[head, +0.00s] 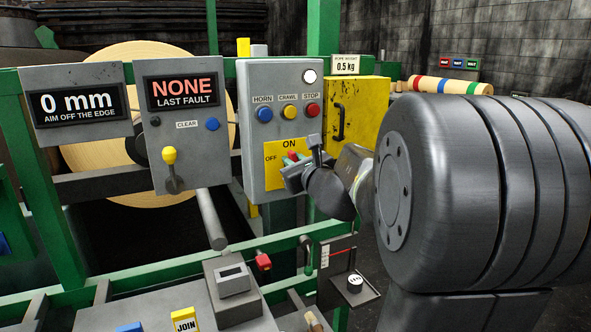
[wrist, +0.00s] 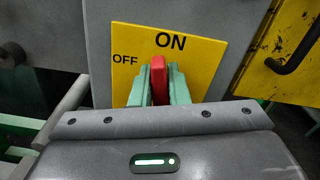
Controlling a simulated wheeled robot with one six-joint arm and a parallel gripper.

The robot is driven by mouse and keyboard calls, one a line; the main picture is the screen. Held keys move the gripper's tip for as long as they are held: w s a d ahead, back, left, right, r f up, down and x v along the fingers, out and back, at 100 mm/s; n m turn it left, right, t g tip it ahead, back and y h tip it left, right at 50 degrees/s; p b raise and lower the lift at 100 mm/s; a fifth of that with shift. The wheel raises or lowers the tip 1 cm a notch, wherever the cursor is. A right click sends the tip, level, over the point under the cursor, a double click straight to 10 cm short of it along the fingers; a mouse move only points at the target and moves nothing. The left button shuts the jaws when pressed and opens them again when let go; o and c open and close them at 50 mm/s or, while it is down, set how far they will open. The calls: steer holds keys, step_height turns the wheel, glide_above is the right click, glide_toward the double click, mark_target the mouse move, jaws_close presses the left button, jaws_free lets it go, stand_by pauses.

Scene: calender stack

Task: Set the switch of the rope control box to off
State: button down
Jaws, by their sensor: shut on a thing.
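The rope control box (head: 254,182) is a grey box on the green frame, with a yellow plate (head: 271,152) marked ON at the top and OFF at the left. The plate also shows in the wrist view (wrist: 205,75). The red switch handle (wrist: 159,80) stands about upright below the word ON, to the right of OFF. My gripper (head: 291,159) is at the plate, its teal fingertips shut on the red handle, one on each side. In the wrist view the fingers (wrist: 158,88) hide the handle's sides and the gripper body hides its lower part.
Above the plate are the blue, yellow and red buttons (head: 289,112). A yellow cabinet (head: 362,105) with a black handle stands close on the right. On the left, a grey fault box (head: 185,90) carries a yellow-knobbed lever (head: 170,160). A green rail (head: 290,238) runs below.

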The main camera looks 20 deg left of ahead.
steer(key=n+b, duration=0.2)
steer(key=f+n+b, duration=0.1)
steer(key=n+b, duration=0.1)
steer(key=n, duration=0.1)
steer(key=s+a+n+b, duration=0.1)
steer(key=n+b, duration=0.1)
steer(key=b, duration=0.1)
steer(key=shift+f, duration=0.25)
steer(key=n+b, duration=0.2)
steer(key=n, duration=0.1)
steer(key=f+n+b, duration=0.1)
steer(key=n+b, duration=0.1)
steer(key=shift+s+a, duration=0.15)
steer(key=shift+s, duration=0.1)
steer(key=shift+f+n+b, duration=0.1)
steer(key=shift+n+b, duration=0.75)
steer(key=shift+n, duration=0.55)
steer(key=c, duration=1.4)
jaws_free()
